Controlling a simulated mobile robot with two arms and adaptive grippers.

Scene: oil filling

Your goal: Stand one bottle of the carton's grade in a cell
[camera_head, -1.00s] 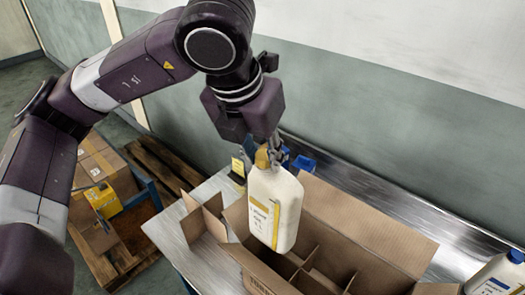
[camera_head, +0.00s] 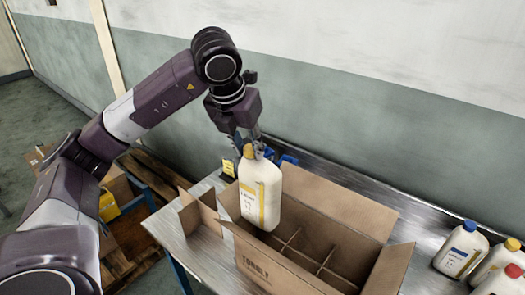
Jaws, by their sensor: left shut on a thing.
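My left gripper (camera_head: 256,143) is shut on the yellow cap of a cream bottle (camera_head: 262,190) with a yellow-edged label. The bottle hangs upright over the left part of the open carton (camera_head: 290,265); its lower end overlaps the cells in the picture, and I cannot tell how far down it is. The carton has cardboard dividers (camera_head: 325,258) forming several cells, and the cells I can see look empty. Its front carries dark print, partly readable. At the right stand a blue-capped bottle (camera_head: 462,250), a yellow-capped bottle (camera_head: 494,262) and a red-capped bottle (camera_head: 505,282). My right gripper is out of view.
The carton stands on a metal bench (camera_head: 425,222) against the wall, its flaps spread outward. Blue objects (camera_head: 288,159) and a small yellow card (camera_head: 228,168) are behind the bottle. Brown boxes (camera_head: 118,187) and a wooden pallet (camera_head: 150,165) lie left of the bench.

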